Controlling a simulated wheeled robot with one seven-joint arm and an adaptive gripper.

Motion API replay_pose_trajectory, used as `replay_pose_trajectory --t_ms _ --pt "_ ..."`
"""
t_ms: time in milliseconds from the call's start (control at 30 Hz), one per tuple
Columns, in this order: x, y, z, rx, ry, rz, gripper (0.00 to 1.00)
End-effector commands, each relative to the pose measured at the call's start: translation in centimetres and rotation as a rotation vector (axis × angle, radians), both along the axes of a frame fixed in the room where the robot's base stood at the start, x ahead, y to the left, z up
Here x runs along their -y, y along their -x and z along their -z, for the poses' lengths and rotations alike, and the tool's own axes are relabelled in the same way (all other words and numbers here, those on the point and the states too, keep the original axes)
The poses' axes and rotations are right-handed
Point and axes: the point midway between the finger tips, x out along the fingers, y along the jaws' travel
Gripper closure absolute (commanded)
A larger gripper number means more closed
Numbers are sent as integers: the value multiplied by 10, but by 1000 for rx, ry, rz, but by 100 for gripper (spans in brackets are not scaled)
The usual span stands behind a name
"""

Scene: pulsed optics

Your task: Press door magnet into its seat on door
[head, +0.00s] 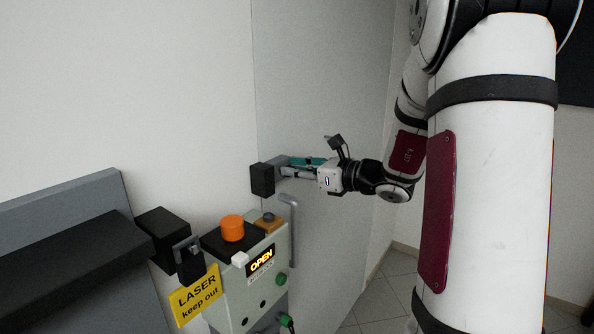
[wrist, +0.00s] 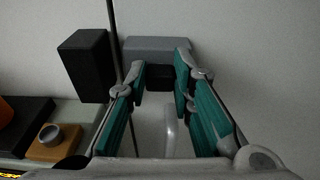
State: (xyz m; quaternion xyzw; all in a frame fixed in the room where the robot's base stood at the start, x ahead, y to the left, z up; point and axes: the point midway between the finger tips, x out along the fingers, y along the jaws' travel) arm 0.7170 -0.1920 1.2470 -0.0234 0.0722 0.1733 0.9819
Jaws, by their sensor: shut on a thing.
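The door magnet (wrist: 160,77) is a small dark block between my fingertips in the wrist view. My gripper (wrist: 161,84) is shut on it, with one teal-padded finger on each side. Directly beyond it is a grey block (wrist: 157,50) on the door, which looks like the seat. The magnet is in front of its lower part; I cannot tell whether they touch or how deep it sits. In the head view my gripper (head: 287,169) reaches left to the door (head: 320,110), and the magnet is hidden there.
A larger black block (wrist: 86,65) is left of the door seam; it also shows in the head view (head: 262,180). A grey door handle (head: 291,225) hangs below my gripper. A control box (head: 250,290) with an orange button (head: 232,228) and "OPEN" display stands lower left.

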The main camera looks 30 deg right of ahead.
Motion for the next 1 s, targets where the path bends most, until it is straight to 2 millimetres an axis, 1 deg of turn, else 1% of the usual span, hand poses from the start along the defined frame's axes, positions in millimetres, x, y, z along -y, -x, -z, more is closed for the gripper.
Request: replay_pose_trajectory --t_ms 100,133,167,200,233,533,667,767,1000 --pt "-2 -4 1 0 0 -1 100" --pt "-1 -4 1 -1 0 0 74" --pt "-1 -4 0 -1 0 0 67" --pt "-1 -4 0 0 0 0 58" --pt "-1 -3 0 0 0 0 55" --pt "-1 -2 0 0 0 0 55" --pt "3 5 -1 0 0 2 55" --pt "9 19 -4 -1 1 5 55" --pt "25 65 -11 1 2 5 55"
